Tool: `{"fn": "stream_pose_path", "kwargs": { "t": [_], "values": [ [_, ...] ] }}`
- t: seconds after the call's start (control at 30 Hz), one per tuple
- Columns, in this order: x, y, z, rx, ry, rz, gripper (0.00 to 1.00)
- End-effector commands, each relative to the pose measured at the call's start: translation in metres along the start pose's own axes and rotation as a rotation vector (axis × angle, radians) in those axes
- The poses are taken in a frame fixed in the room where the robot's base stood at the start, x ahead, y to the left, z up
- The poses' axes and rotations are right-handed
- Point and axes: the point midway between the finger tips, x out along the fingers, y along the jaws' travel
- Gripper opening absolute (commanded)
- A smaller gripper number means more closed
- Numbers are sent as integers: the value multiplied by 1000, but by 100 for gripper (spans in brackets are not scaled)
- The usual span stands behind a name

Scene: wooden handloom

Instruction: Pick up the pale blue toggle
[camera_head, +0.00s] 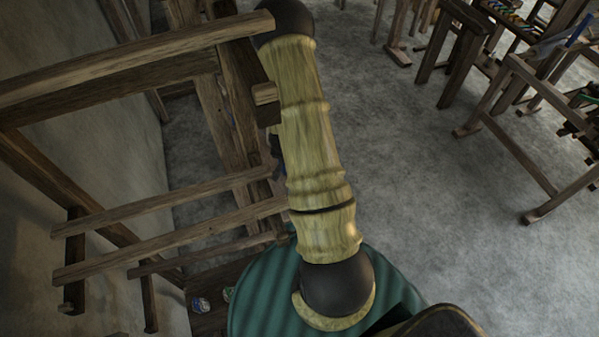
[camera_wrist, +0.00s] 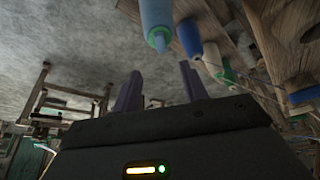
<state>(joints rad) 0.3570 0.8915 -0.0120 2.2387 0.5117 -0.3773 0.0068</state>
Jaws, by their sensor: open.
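The pale blue toggle (camera_wrist: 156,14) shows at the top of the wrist view, a rounded pale blue body with a green end, partly cut off by the frame edge. My gripper (camera_wrist: 161,82) is open, its two dark purple fingers apart with only floor visible between them. In the picture the toggle is above the fingertips and apart from them. In the head view my arm covers the middle, and neither my gripper nor the toggle can be made out.
Right of the toggle, in the wrist view, are a dark blue piece (camera_wrist: 190,39), a green-and-white piece (camera_wrist: 213,56) and wooden beams (camera_wrist: 268,40). In the head view a wooden loom frame (camera_head: 150,65) stands left of my arm. Open grey floor (camera_head: 420,170) lies to the right.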

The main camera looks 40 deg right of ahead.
Motion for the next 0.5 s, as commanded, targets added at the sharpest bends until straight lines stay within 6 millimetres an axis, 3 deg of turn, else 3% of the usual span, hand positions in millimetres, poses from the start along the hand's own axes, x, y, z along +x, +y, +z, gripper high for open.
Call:
{"fn": "stream_pose_path", "kwargs": {
  "t": [0.03, 0.3, 0.5],
  "values": [
    [15, 2, 1, 5, 0, 2, 44],
    [62, 5, 0, 12, 0, 5, 44],
    [78, 5, -2, 10, 1, 4, 44]
  ]
}}
